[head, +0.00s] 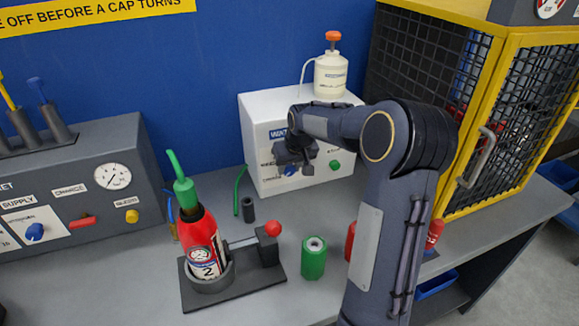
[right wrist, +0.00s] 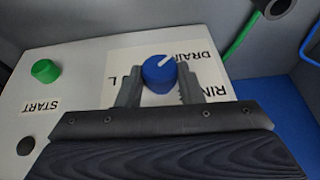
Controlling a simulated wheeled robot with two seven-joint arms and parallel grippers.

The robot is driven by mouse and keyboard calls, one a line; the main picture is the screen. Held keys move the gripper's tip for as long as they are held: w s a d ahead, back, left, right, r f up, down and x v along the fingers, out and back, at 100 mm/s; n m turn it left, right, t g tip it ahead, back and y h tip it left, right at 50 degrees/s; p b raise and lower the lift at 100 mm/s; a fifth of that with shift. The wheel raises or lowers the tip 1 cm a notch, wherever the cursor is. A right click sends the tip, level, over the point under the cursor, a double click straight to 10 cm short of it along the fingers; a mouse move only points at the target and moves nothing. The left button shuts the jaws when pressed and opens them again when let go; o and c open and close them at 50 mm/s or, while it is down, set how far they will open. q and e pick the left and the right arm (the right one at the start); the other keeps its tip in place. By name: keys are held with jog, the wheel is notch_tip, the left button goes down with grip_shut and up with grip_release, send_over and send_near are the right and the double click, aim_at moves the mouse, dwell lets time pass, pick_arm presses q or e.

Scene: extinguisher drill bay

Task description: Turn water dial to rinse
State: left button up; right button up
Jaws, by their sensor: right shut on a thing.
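The water dial (right wrist: 158,74) is a blue knob with a white pointer line, on a white panel. In the head view a bit of the dial (head: 291,170) shows below my right gripper (head: 299,164). In the right wrist view my right gripper (right wrist: 160,88) has its two grey fingers on either side of the dial, shut on it. The panel labels appear upside down there: DRAIN beside the dial, RINSE partly hidden by a finger, and one ending in L. The pointer tilts up and right, toward the DRAIN side. My left gripper is in neither view.
A green START button (right wrist: 45,71) is on the panel of the white box (head: 262,110). A white bottle (head: 330,75) stands on the box. A red extinguisher (head: 197,235) in a clamp and a green cylinder (head: 314,258) stand in front. A yellow mesh cage (head: 452,205) is at right.

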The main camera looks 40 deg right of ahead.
jog(key=shift+s+d+f+m+t+y+b, duration=0.15)
jog(key=shift+y+b, duration=0.1)
jog(key=shift+y, duration=0.2)
jog(key=shift+w+d+m+t+y+b, duration=0.1)
jog(key=shift+d+m+t+y+b, duration=0.1)
jog(key=shift+y, duration=0.25)
jog(key=y+b, duration=0.2)
jog(key=t+y, duration=0.1)
jog(key=shift+s+d+f+m+b, duration=0.1)
jog(key=shift+d+f+m+b, duration=0.15)
jog(key=shift+b, duration=0.15)
jog(key=y+b, duration=0.1)
jog(key=t+y+b, duration=0.1)
jog(key=y+b, duration=0.1)
jog(key=shift+d+f+m+t+y, duration=0.1)
jog(key=shift+m+t+y, duration=0.2)
jog(key=shift+m, duration=0.1)
jog(key=shift+s+t+y+b, duration=0.1)
jog(key=shift+t+y+b, duration=0.15)
jog(key=shift+y+b, duration=0.3)
jog(key=shift+m, duration=0.3)
jog(key=o, duration=1)
jog(key=shift+c, duration=0.2)
jog(key=v, duration=0.8)
